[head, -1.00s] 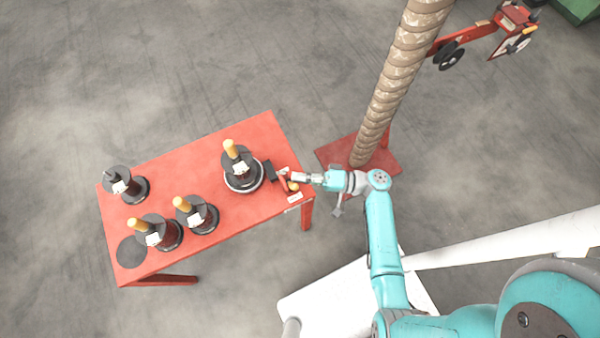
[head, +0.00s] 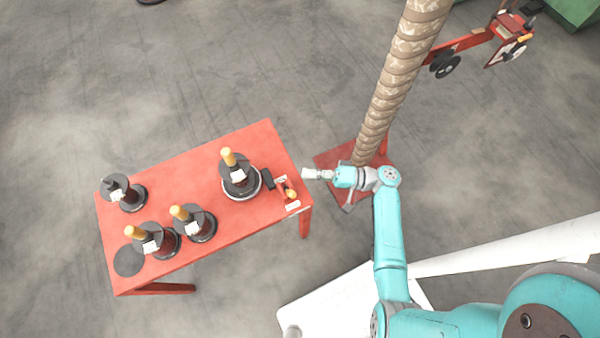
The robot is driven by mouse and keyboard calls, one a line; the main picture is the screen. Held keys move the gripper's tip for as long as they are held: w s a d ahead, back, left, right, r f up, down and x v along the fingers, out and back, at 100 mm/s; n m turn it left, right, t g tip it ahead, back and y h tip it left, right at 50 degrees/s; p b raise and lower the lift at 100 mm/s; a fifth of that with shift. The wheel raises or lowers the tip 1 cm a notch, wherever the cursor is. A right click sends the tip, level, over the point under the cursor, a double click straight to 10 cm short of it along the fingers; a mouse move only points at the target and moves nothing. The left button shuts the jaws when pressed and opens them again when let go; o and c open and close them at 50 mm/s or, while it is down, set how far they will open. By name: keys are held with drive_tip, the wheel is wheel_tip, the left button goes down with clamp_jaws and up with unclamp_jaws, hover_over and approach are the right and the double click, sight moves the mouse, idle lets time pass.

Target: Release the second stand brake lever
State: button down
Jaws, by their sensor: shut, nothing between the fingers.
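A small lever with an orange knob (head: 291,194) sits on the right end of the red table (head: 262,140), beside a small black block (head: 267,179). Left of the block, a black spool (head: 238,176) with an orange-tipped top stands on a pale-rimmed round base. My gripper (head: 307,174) is shut and empty, just off the table's right edge, above and to the right of the lever knob in the picture. It appears apart from the lever. Which stand the lever belongs to, and whether its brake is set, I cannot tell.
Several more black spools stand on the table's left half, some with orange tops (head: 180,212). A flat black disc (head: 129,260) lies at the front left corner. A thick rope-wrapped column (head: 392,80) rises from a red base behind my gripper. A red arm with black wheels (head: 446,64) is at upper right.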

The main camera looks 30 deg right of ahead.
drive_tip(key=v, duration=0.2)
drive_tip(key=f+v, duration=0.1)
drive_tip(key=v, duration=0.2)
drive_tip(key=shift+w+d, duration=0.1)
drive_tip(key=shift+d, duration=0.1)
idle(0.5)
